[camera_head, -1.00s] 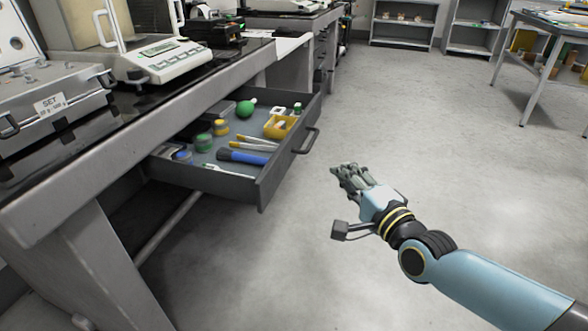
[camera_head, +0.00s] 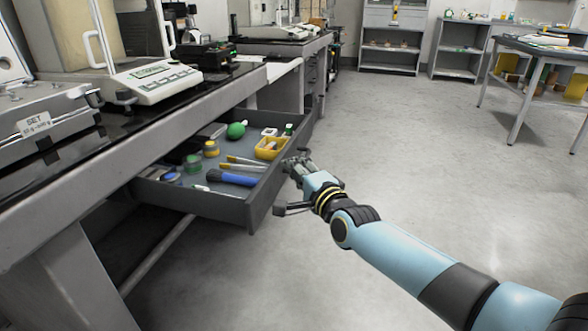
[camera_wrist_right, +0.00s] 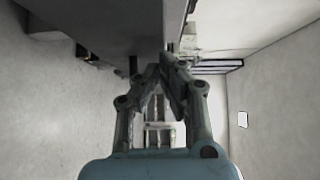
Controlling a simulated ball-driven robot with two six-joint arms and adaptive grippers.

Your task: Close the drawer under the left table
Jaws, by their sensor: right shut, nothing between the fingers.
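The grey drawer (camera_head: 224,208) under the left table (camera_head: 182,112) is open. It holds a green bulb, a yellow tray, brushes, a blue-handled tool and small jars. My right gripper (camera_head: 291,164) is shut and empty at the drawer's front panel, near the handle, which it largely hides. I cannot tell whether it touches the panel. In the right wrist view, the fingers (camera_wrist_right: 160,72) come together beside a dark grey surface that looks like the drawer front (camera_wrist_right: 105,25). My left gripper is not in view.
A balance (camera_head: 150,80) and a grey case marked SET (camera_head: 40,125) stand on the left table. Shelves (camera_head: 388,58) stand at the back. Another table (camera_head: 530,48) stands at the right. The floor (camera_head: 420,150) between them is clear.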

